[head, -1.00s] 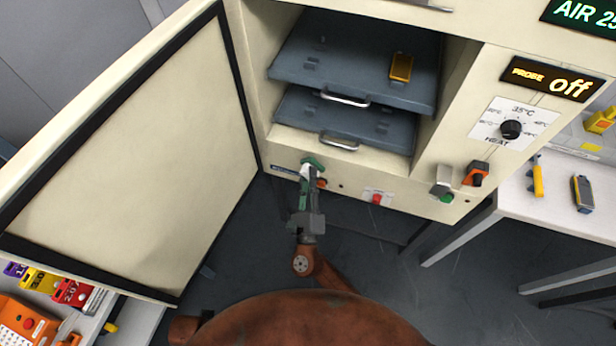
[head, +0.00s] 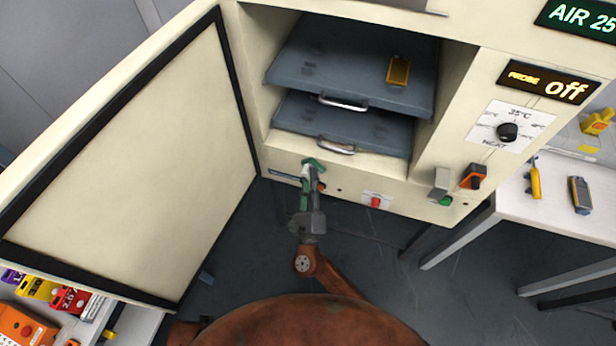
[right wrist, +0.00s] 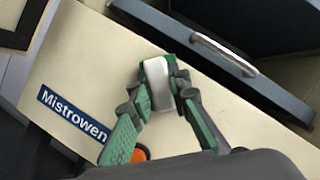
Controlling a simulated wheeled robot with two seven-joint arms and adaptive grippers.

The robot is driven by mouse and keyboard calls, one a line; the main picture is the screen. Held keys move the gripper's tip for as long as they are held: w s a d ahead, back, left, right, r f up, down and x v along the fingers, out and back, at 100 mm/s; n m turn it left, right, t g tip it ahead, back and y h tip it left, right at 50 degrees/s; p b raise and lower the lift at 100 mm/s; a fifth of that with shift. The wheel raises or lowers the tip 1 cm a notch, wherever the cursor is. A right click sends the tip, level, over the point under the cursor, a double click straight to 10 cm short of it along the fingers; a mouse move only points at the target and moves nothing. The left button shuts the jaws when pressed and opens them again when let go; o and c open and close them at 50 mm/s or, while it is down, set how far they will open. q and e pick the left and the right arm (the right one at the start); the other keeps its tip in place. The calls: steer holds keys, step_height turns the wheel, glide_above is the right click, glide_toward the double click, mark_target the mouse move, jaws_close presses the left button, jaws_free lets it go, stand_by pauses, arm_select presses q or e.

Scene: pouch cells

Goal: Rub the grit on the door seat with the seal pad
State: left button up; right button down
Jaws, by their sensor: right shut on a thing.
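My right gripper (head: 313,166) is in front of the cream cabinet's lower front face, just below the lower shelf. In the right wrist view its green-tipped fingers (right wrist: 158,88) are shut on a pale block, the seal pad (right wrist: 157,80). The pad is over the cream strip of the door seat (right wrist: 85,60), below the opening. I cannot tell whether it touches the strip. No grit can be made out in either view. The pad is hard to make out in the head view. My left gripper is not in view.
The cabinet door (head: 130,150) stands open on the left, with a black seal around its edge. Two grey shelves (head: 350,65) with handles are inside; a yellow-orange item (head: 398,70) lies on the upper one.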

mark_target(320, 169)
steer(key=shift+s+d+r+p, duration=0.1)
steer(key=shift+s+d+p, duration=0.2)
steer(key=shift+d, duration=0.4)
steer(key=shift+s+d+r+p, duration=0.1)
steer(key=shift+s+d+p, duration=0.2)
steer(key=shift+d, duration=0.35)
steer(key=shift+s+d+f+p, duration=0.15)
steer(key=shift+d+p, duration=0.1)
steer(key=shift+d, duration=0.55)
steer(key=shift+s+d+r+p, duration=0.1)
steer(key=shift+s+d+p, duration=0.15)
steer(key=shift+d, duration=0.55)
steer(key=shift+s+d+f+p, duration=0.1)
steer(key=shift+d+p, duration=0.2)
steer(key=shift+d, duration=0.5)
steer(key=shift+s+d+p, duration=0.3)
steer(key=shift+d, duration=0.5)
steer(key=shift+s+d+p, duration=0.25)
steer(key=shift+d, duration=0.5)
steer(key=shift+a, duration=0.15)
